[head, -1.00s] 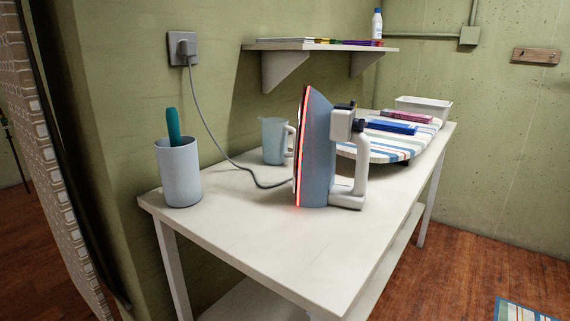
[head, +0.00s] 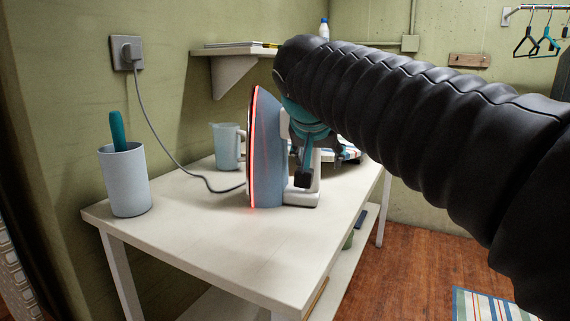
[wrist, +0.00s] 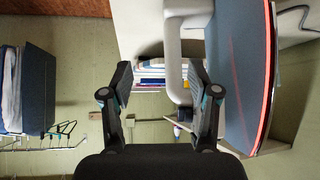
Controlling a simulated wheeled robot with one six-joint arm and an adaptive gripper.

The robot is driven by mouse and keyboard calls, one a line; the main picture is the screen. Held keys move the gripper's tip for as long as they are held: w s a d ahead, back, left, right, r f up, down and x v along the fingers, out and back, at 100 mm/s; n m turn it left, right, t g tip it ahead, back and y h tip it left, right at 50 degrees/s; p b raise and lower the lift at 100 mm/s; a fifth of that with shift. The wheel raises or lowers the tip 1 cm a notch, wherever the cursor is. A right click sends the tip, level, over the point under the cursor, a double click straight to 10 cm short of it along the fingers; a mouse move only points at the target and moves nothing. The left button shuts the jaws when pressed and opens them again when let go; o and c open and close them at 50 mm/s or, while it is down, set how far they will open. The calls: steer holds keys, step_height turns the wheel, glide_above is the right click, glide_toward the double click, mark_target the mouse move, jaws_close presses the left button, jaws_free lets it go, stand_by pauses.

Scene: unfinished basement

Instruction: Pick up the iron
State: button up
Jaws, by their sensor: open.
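The iron (head: 268,150) stands upright on its heel on the white table, with a blue-grey body, a white handle and a red-glowing soleplate edge facing left. My gripper (head: 305,178) is at the handle side of the iron and hides part of the handle. In the wrist view my gripper (wrist: 160,76) is open. The iron's handle (wrist: 173,72) shows between the two fingers, closer to the right one; its body (wrist: 240,70) is right of them. I cannot tell whether a finger touches the iron.
The iron's grey cord runs to a wall socket (head: 126,53). A grey cup (head: 124,182) and a pale jug (head: 226,148) stand on the table (head: 200,225) left of the iron. A shelf (head: 232,51) hangs above. My arm hides most of the table's far end.

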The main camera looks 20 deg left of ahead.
mark_target(316, 179)
steer(key=x, duration=0.4)
steer(key=a+x, duration=0.1)
steer(key=x, duration=0.3)
steer(key=shift+w+a, duration=0.25)
steer(key=shift+w, duration=0.05)
steer(key=shift+a+x, duration=0.2)
steer(key=shift+x, duration=1.1)
steer(key=shift+a+x, duration=0.2)
steer(key=shift+x, duration=1.05)
steer(key=shift+w+r, duration=0.1)
steer(key=shift+r, duration=0.15)
jaws_close()
steer(key=shift+r, duration=0.15)
